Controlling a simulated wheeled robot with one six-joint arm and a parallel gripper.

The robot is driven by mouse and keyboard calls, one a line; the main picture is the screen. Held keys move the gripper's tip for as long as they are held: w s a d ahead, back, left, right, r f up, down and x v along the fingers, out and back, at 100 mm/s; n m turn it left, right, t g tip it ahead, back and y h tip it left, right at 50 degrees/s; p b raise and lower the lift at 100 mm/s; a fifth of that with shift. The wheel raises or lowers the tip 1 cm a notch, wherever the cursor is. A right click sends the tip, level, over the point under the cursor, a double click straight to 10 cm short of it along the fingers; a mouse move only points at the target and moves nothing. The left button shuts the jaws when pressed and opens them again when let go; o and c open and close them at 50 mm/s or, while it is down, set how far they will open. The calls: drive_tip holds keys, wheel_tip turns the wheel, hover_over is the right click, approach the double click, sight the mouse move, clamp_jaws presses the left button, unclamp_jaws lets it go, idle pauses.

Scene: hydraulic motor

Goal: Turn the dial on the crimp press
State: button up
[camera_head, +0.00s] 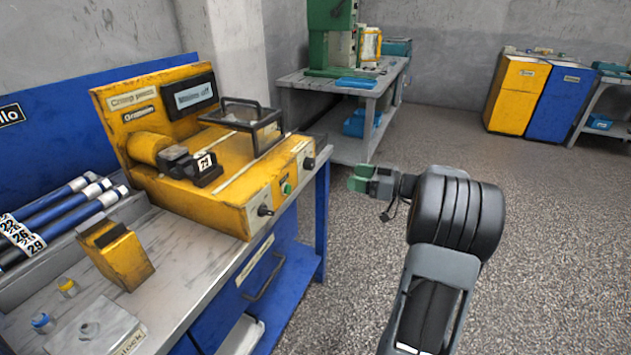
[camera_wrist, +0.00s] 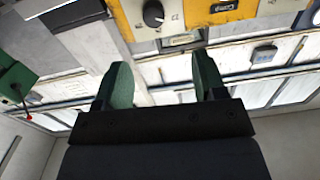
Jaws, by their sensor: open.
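The yellow crimp press (camera_head: 230,185) stands on the workbench at left in the head view, with a "Crimp press" sign on its back plate. Its front face carries a black knob (camera_head: 308,163) at the right end, a green button (camera_head: 286,188) and another black knob (camera_head: 264,210) at the near corner. My gripper (camera_head: 362,181), with green fingers, is in the air to the right of the press, apart from it. In the wrist view my gripper (camera_wrist: 164,82) is open and empty. A round dark dial (camera_wrist: 153,14) on a yellow panel shows beyond its fingers; I cannot tell which knob it is.
The workbench (camera_head: 185,250) also holds a yellow block (camera_head: 117,255) and blue tubes (camera_head: 55,205). Another bench (camera_head: 345,85) with a green machine stands behind. The floor around my arm is clear.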

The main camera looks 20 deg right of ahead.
sight(313, 166)
drive_tip(key=shift+t, duration=0.3)
drive_tip(key=x, duration=1.3)
drive_tip(key=shift+w+d+f, duration=0.15)
drive_tip(key=shift+w+d, duration=0.1)
drive_tip(key=shift+w, duration=0.1)
drive_tip(key=c, duration=0.9)
drive_tip(key=shift+b, duration=0.3)
